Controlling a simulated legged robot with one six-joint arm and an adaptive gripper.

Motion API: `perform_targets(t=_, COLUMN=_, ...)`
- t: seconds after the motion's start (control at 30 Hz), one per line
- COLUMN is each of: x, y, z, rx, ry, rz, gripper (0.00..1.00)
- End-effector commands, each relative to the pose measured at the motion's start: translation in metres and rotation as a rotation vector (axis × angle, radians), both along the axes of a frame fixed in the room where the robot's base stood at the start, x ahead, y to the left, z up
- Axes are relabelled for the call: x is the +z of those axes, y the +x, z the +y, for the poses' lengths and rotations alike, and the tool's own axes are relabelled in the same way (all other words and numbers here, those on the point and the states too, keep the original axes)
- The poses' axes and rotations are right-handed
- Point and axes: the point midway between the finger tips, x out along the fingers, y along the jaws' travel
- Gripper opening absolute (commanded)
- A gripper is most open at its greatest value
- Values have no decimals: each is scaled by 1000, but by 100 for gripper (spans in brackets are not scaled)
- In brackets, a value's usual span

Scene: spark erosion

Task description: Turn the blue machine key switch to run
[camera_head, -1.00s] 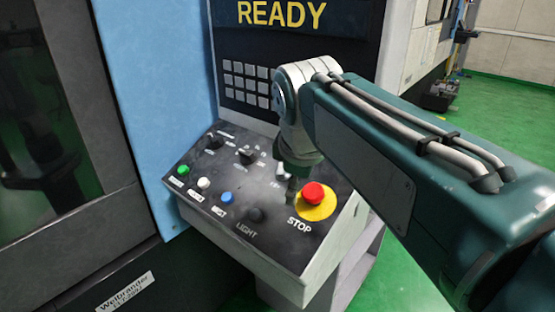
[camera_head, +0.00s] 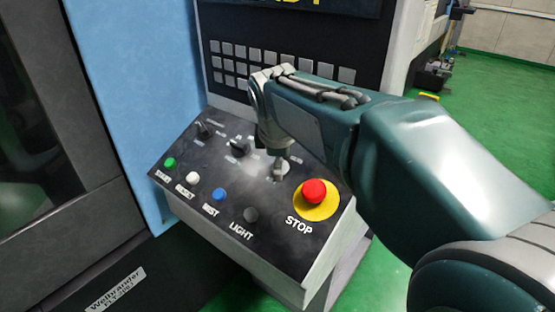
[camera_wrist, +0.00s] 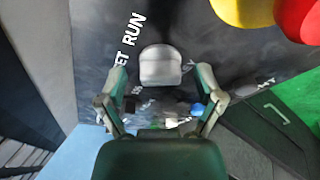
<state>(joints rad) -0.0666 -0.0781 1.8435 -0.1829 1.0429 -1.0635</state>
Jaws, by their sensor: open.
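The key switch (camera_wrist: 160,67) shows in the wrist view as a pale grey, rounded body on the dark control panel, with the word RUN and a partly cut-off word ending in ET beside it. My gripper (camera_wrist: 162,75) is open, with one finger on each side of the switch in this view; I cannot tell whether either finger touches it. In the head view my gripper (camera_head: 279,168) is over the upper right part of the control panel (camera_head: 205,160), and hides most of the switch there. The blue machine (camera_head: 125,90) stands to the left.
The red STOP button (camera_head: 314,190) on its yellow base is close to the right of my gripper. Green, white and blue (camera_head: 219,194) buttons and a dark LIGHT button (camera_head: 251,214) line the front. Two black knobs (camera_head: 238,149) sit left. A keypad (camera_head: 300,68) rises behind.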

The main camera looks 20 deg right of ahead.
Motion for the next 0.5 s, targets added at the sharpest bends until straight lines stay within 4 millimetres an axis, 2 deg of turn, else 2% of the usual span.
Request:
perform_targets(t=0.33, x=-5, y=2, z=-1, rx=-1, ry=1, rz=-1, gripper=86)
perform_targets(t=0.37, x=-5, y=2, z=-1, rx=-1, ry=1, rz=-1, gripper=72)
perform_targets(t=0.4, x=-5, y=2, z=-1, rx=-1, ry=1, rz=-1, gripper=55)
perform_targets(t=0.47, x=-5, y=2, z=-1, rx=-1, ry=1, rz=-1, gripper=28)
perform_targets(t=0.5, x=-5, y=2, z=-1, rx=-1, ry=1, rz=-1, gripper=10)
